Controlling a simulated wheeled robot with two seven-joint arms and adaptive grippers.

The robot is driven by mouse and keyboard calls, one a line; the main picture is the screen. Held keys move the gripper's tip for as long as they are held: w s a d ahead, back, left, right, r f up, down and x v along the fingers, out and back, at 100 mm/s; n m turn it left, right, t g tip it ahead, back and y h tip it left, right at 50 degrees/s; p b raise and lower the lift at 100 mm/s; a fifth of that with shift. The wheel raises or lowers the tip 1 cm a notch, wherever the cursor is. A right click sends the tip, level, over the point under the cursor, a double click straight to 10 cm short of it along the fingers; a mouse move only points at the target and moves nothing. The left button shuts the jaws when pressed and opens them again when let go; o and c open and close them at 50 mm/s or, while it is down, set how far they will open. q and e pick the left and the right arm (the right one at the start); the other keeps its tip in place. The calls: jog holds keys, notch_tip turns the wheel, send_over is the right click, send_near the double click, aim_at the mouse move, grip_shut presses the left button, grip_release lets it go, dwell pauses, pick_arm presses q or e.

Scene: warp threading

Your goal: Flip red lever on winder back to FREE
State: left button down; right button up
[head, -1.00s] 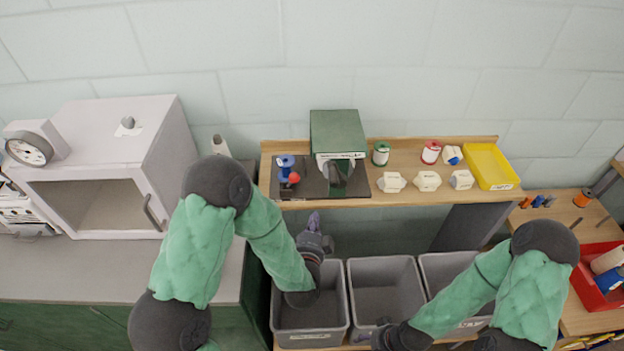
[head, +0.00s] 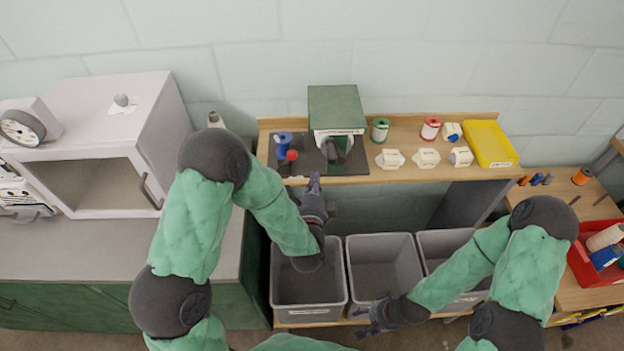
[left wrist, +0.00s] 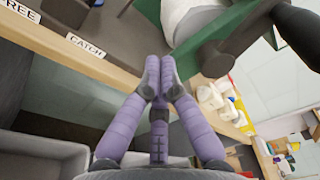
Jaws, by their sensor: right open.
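The winder stands on a dark base plate at the left end of the wooden shelf, with a green housing (head: 336,108). The red knob of its lever (head: 292,155) shows just in front of a blue spool (head: 284,138). My left gripper (head: 313,180) is at the shelf's front edge, below and right of the red knob and apart from it. Its purple fingertips meet with nothing visible between them in the left wrist view (left wrist: 158,80). There, the FREE label (left wrist: 20,9) and CATCH label (left wrist: 86,45) show; the red lever does not. My right gripper (head: 368,322) is open, low by the bins.
Grey bins (head: 309,310) stand below the shelf (head: 400,178). White blocks (head: 427,157), green and red spools and a yellow tray (head: 490,143) occupy the shelf's right part. A white open cabinet (head: 95,150) stands left. A red bin (head: 598,277) is at right.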

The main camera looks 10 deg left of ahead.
aim_at(288, 161)
pick_arm(q)
jog(key=w, duration=0.2)
jog(key=w+b, duration=0.1)
jog(key=w, duration=0.2)
jog(key=w+a, duration=0.1)
jog(key=w, duration=0.1)
jog(key=shift+w+a+f+b, duration=0.1)
jog(key=shift+w+f+b, duration=0.2)
jog(key=shift+w, duration=0.1)
jog(key=s+a, duration=0.1)
jog(key=s+a+r, duration=0.1)
jog(key=a, duration=0.1)
jog(key=shift+r, duration=0.1)
jog(key=shift+a, duration=0.15)
jog(key=shift+s+r, duration=0.1)
